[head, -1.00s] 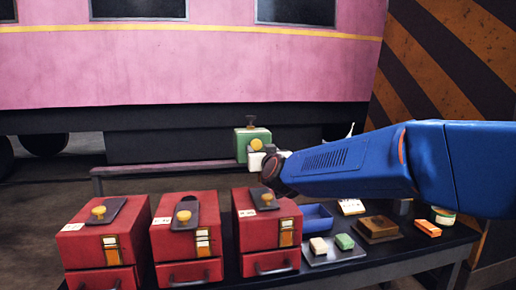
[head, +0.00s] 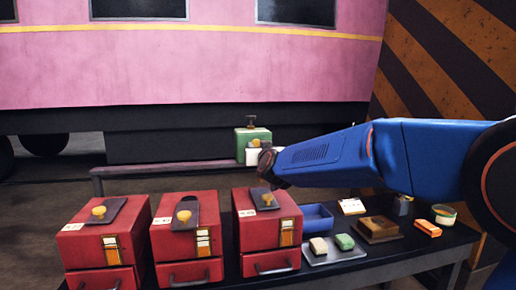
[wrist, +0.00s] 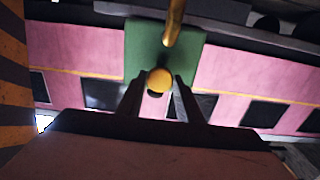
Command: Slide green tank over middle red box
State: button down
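The green tank (head: 243,141) is upright behind the row of red boxes, at the grey bench's right end, with a dark cap and a yellow knob on its front. It also shows in the wrist view (wrist: 139,48), where the picture is upside down. My gripper (wrist: 158,82) is open, its two dark fingers on either side of the yellow knob (wrist: 159,79), with narrow gaps visible. In the head view my arm's end partly covers the tank's lower right. The middle red box (head: 173,241) stands on the dark table, with an open slot beside the yellow-knobbed slide on top.
Similar red boxes stand left (head: 85,249) and right (head: 258,231) of it. A blue tray (head: 316,222), a grey plate with two small blocks, a brown block (head: 379,227) and an orange block (head: 428,228) lie to the right. A pink train carriage (head: 200,65) is behind.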

jog(key=s+a, duration=0.3)
jog(key=a, duration=0.9)
jog(key=s+a, duration=0.4)
jog(key=a, duration=0.8)
jog(key=c, duration=1.3)
grip_release()
jog(key=shift+o, duration=0.2)
jog(key=shift+s, duration=0.1)
jog(key=v, duration=1.7)
jog(key=shift+d+r, duration=0.1)
